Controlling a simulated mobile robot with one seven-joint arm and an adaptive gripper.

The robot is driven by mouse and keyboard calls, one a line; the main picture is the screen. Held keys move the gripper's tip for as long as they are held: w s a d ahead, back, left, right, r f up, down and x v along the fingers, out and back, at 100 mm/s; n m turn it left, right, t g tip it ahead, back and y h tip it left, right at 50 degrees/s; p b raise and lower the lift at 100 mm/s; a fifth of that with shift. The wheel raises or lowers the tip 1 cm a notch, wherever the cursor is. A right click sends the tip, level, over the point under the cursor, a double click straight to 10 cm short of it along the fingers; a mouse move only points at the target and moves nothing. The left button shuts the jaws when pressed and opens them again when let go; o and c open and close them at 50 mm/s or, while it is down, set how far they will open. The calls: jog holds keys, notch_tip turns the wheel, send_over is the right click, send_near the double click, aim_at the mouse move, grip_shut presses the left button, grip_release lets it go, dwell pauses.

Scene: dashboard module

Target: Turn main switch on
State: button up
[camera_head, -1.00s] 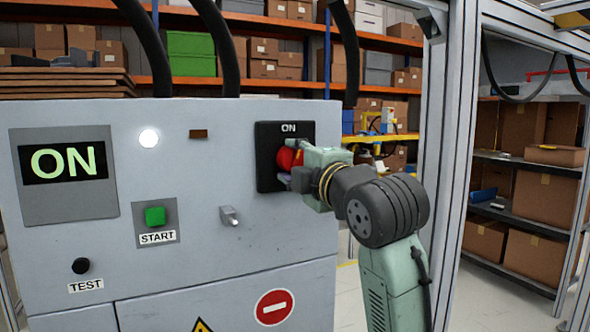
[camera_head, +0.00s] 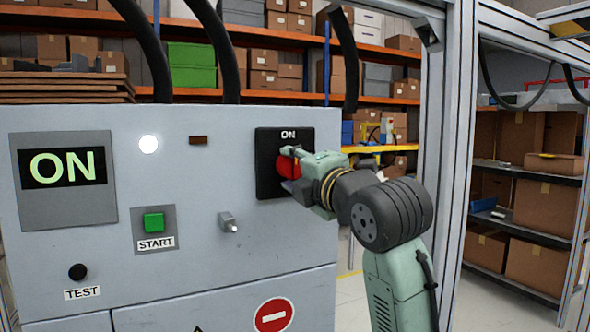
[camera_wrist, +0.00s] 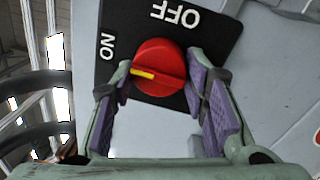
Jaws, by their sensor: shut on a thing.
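The main switch is a red round knob (camera_head: 286,167) on a black plate (camera_head: 266,142) on the front of the grey cabinet. In the wrist view the knob (camera_wrist: 165,58) has a yellow mark pointing left, towards the side with the ON label (camera_wrist: 107,46). The OFF label (camera_wrist: 175,15) is at the top there. My gripper (camera_head: 290,170) is shut on the knob, with one purple-padded finger on each side. The fingers and wrist hide part of the knob in the head view. A display (camera_head: 62,167) on the cabinet reads ON.
A white lamp (camera_head: 148,144) is lit. A green START button (camera_head: 154,222), a small toggle (camera_head: 229,222) and a black TEST knob (camera_head: 78,272) are on the same front. A metal frame post (camera_head: 452,150) stands right of my arm. Shelves with boxes are behind.

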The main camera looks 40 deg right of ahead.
jog(key=o, duration=1.1)
jog(key=shift+o, duration=0.2)
jog(key=r+v, duration=0.1)
jog(key=v, duration=1.1)
jog(key=shift+f, duration=0.45)
jog(key=shift+w+a, duration=0.1)
